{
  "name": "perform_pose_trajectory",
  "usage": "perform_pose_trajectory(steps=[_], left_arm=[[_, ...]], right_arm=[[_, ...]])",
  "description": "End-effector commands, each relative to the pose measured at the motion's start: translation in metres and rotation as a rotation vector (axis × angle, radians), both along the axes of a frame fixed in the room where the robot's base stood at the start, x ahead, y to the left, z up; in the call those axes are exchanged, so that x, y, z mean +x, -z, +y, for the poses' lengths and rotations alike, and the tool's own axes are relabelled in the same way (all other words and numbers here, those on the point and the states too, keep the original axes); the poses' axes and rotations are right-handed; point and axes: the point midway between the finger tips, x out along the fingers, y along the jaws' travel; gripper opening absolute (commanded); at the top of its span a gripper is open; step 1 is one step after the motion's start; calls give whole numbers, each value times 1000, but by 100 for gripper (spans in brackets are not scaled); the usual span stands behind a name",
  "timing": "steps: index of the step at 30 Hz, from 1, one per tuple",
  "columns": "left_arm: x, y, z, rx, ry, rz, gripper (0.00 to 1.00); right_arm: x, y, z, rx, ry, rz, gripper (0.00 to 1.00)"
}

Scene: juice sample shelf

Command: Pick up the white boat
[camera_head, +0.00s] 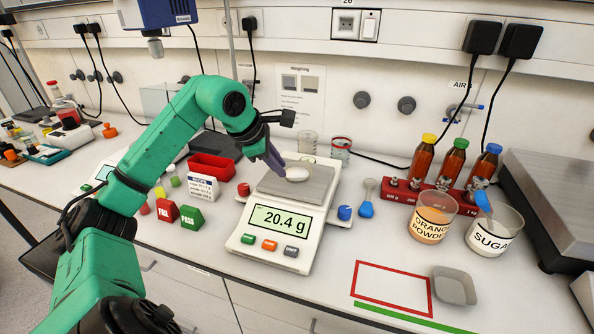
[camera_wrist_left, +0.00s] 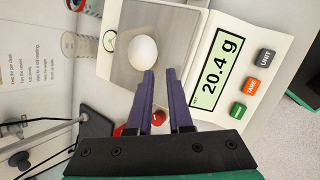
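The white boat (camera_head: 297,173) is a small oval dish lying on the grey pan of the scale (camera_head: 284,243), whose display reads 20.4 g. In the left wrist view the white boat (camera_wrist_left: 145,50) lies just beyond my fingertips. My left gripper (camera_head: 279,166) reaches in from the left, beside the boat's left edge. In the left wrist view the purple fingers of my left gripper (camera_wrist_left: 159,73) are apart with a narrow gap and nothing between them. I cannot tell whether a fingertip touches the boat. My right gripper is not in view.
Glass beakers (camera_head: 340,148) stand behind the scale. A red bin (camera_head: 211,167) and red and green blocks (camera_head: 191,218) are left of it. Orange powder (camera_head: 432,218) and sugar (camera_head: 494,232) cups stand right, near a red bottle rack (camera_head: 425,196). A red-outlined area (camera_head: 393,286) is clear.

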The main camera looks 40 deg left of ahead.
Motion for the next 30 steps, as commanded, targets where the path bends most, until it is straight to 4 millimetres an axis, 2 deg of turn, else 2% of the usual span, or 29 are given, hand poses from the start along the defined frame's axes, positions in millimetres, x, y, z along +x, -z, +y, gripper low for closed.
perform_pose_trajectory(steps=[7, 12, 17, 18, 19, 30], left_arm=[[21, 28, 1, -7, 2, 2, 18], [32, 49, 1, 0, 0, -1, 18], [32, 50, 1, 2, 0, -2, 18], [31, 50, 1, 2, 0, -2, 3], [31, 50, 1, 2, 0, -2, 0], [31, 49, 1, 2, 0, -2, 0]], right_arm=[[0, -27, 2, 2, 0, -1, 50], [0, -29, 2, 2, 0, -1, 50], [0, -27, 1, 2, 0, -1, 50], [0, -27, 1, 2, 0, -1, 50], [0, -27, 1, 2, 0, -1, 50], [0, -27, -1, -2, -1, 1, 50]])
